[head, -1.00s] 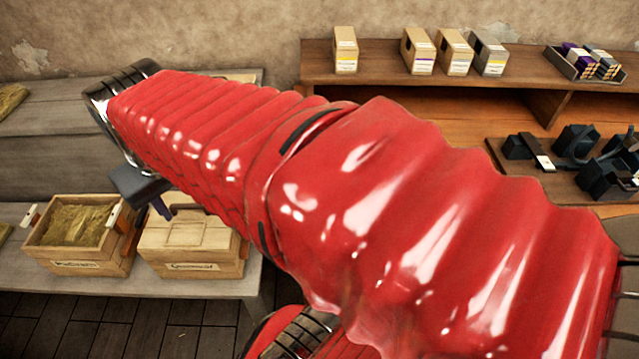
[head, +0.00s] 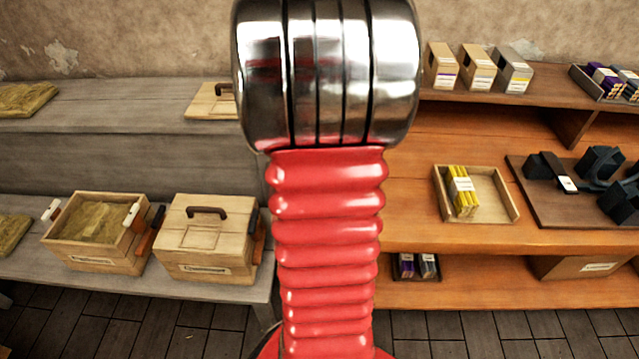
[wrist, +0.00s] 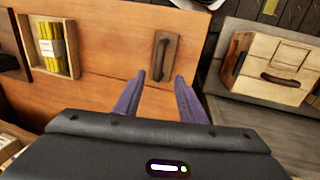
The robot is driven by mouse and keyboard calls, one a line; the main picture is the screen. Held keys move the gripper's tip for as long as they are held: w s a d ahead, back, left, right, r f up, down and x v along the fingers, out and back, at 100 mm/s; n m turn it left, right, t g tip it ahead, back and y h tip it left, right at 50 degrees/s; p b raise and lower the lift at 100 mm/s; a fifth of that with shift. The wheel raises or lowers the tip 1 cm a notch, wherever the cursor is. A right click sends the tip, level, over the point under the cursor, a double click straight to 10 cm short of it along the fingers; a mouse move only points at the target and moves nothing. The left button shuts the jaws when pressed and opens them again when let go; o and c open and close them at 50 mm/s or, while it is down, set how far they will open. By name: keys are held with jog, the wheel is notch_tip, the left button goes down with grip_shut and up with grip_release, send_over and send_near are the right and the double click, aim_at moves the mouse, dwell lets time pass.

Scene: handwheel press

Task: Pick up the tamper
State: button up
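The tamper (wrist: 164,60), a flat wooden block with a dark bar handle, lies on the orange-brown wooden bench in the wrist view. My gripper (wrist: 160,76) is open, its two purple fingers apart and nothing between them. In the picture the fingertips are just below the tamper, one toward each side of its lower end. The gap in height between fingers and tamper is hard to tell. In the head view my red arm and its metal joint stand in the middle; neither tamper nor gripper shows there.
A wooden tray (head: 506,202) with yellow bundles stands beside the tamper. A closed wooden crate (head: 208,240) and an open crate (head: 97,262) stand on the grey bench. A dark board (head: 523,183) with black tools is at right. Bare bench lies around the tamper.

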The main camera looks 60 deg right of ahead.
jog(key=shift+s+d+f, duration=0.1)
jog(key=shift+s, duration=0.05)
jog(key=shift+f, duration=0.1)
jog(key=f, duration=0.2)
jog(key=s+f, duration=0.1)
jog(key=f, duration=0.5)
jog(key=shift+s+d+f, duration=0.1)
jog(key=shift+s+d, duration=0.1)
jog(key=shift+d, duration=0.2)
jog(key=shift+s+d+f, duration=0.1)
jog(key=shift+s+f, duration=0.1)
jog(key=shift+f, duration=1.1)
jog(key=shift+s+f, duration=0.2)
jog(key=shift+f, duration=1.1)
jog(key=shift+c, duration=0.6)
grip_shut()
